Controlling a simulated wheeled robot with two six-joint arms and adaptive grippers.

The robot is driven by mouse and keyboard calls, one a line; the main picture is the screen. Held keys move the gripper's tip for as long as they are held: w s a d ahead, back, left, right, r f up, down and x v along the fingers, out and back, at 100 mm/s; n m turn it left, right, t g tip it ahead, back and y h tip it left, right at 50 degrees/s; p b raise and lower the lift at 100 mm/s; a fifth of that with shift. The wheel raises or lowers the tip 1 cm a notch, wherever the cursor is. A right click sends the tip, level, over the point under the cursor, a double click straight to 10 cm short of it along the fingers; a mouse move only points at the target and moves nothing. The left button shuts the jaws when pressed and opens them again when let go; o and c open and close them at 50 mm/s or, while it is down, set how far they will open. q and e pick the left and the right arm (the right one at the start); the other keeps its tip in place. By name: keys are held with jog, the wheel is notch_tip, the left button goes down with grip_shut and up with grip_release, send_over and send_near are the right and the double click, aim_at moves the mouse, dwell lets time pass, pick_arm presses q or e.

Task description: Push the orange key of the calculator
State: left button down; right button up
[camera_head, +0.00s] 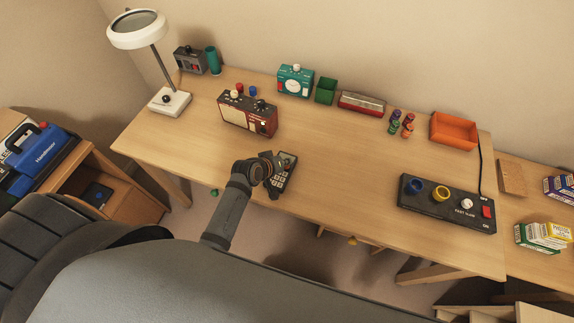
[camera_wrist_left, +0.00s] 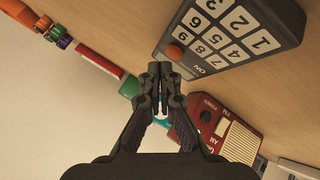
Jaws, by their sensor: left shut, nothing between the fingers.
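The dark calculator (camera_head: 288,163) lies near the front edge of the desk, its left part hidden by my left gripper (camera_head: 273,162). In the left wrist view the calculator (camera_wrist_left: 285,20) fills the upper right, with white number keys. Its round orange key (camera_wrist_left: 175,52) shows at its corner near the ON mark. My left gripper also shows there (camera_wrist_left: 160,75), its fingers shut and empty. In the picture the fingertips are just below and left of the orange key; I cannot tell if they touch it. My right gripper is not in view.
A red radio (camera_head: 247,115) stands behind the calculator, and a black panel with knobs (camera_head: 446,204) lies to the right. A white lamp (camera_head: 170,101) stands at the left. The desk (camera_head: 340,150) is clear right of the calculator.

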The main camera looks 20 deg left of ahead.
pick_arm(q)
jog(key=shift+f, duration=0.1)
dwell(0.3)
jog(key=shift+f, duration=0.45)
dwell(0.3)
jog(key=shift+r+p, duration=0.6)
jog(key=shift+p, duration=0.2)
jog(key=shift+r, duration=0.1)
notch_tip(320, 180, up, 6)
jog(key=p, duration=0.6)
jog(key=shift+p, duration=0.3)
